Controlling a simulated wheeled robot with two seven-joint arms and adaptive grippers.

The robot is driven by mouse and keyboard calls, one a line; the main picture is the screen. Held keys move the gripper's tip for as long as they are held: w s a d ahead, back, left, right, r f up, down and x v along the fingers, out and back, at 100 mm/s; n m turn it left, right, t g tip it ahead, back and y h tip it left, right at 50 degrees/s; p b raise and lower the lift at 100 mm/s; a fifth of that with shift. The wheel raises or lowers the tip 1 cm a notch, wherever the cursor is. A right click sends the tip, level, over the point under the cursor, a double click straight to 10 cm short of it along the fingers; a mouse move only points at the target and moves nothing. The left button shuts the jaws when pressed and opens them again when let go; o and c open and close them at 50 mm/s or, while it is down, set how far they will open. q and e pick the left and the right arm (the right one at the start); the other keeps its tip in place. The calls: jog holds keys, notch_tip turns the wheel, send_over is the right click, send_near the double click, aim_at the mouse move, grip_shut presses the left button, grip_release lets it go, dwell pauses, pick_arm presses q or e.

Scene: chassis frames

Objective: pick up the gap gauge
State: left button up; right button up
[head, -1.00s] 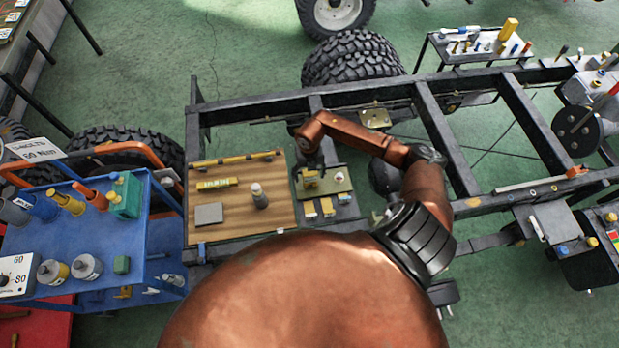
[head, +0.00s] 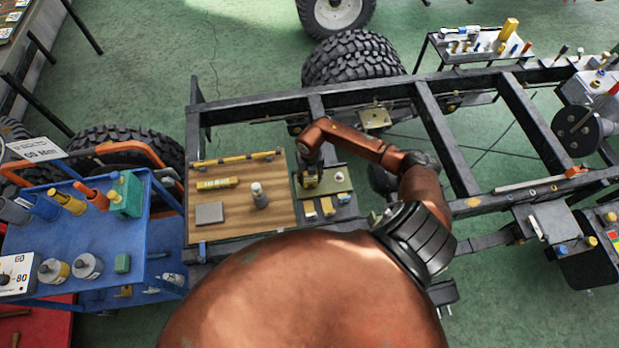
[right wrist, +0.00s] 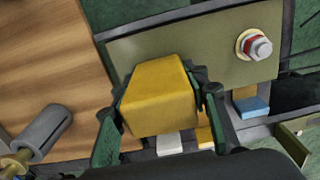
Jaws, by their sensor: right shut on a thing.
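The gap gauge, a yellow block (right wrist: 160,95), sits between the two fingers of my right gripper (right wrist: 160,105) in the right wrist view. The fingers press on its left and right sides, so the gripper is shut on it. In the head view my right gripper (head: 311,182) is over the left part of the olive-green plate (head: 327,190); the gauge is mostly hidden there. I cannot tell whether the gauge still touches the plate. My left gripper is not in view.
A bolt with a red washer (right wrist: 258,46) stands on the plate, right of the gauge. Small blocks (head: 327,206) lie at its front edge. A wooden board (head: 235,222) with a bottle (head: 259,196) and grey pad (head: 209,214) is to the left. Black chassis rails (head: 440,130) surround this area.

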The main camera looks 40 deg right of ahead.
jog(key=c, duration=0.5)
jog(key=shift+r, duration=0.1)
